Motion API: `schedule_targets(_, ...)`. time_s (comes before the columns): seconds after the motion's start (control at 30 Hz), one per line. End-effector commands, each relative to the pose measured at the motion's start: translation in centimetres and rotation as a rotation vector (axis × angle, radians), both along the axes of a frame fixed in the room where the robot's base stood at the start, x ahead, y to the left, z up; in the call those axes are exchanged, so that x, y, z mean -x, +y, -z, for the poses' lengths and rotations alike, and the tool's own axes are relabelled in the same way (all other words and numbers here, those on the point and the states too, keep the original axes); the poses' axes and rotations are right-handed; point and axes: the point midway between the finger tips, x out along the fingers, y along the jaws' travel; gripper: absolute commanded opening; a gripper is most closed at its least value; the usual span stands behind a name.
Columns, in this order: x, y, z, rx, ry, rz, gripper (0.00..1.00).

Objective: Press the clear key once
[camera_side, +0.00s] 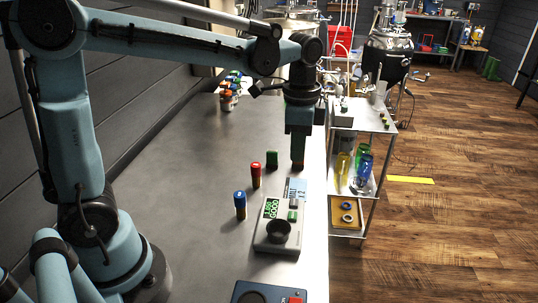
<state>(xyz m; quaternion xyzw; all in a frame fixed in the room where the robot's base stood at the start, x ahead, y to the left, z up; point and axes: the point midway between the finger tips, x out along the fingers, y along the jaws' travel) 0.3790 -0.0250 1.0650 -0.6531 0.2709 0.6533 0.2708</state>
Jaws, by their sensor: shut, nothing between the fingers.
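A pale device (262,241) stands on the bench, with a dark round cup on top and a green display (271,208) that seems to read "GOOD". A green key (292,216) is on the device right of the display. A darker key or part sits just behind it, and I cannot read which one is the clear key. My gripper (298,166) points down, shut and empty, behind the device and above a pale blue label card (297,187). It is apart from the keys.
A red bottle (256,176), a blue bottle (240,206) and a green block (272,159) stand left of my gripper. A dark box (257,294) with a red part is at the front edge. A shelf cart (367,120) stands to the right. The bench's left middle is clear.

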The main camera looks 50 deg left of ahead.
Motion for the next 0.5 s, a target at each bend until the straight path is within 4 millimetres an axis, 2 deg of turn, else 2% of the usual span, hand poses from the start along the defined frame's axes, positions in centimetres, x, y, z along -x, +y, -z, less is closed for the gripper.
schedule_targets(0.5, 0.0, 0.0, 8.2, 0.000, 0.000, -0.001, 0.00)
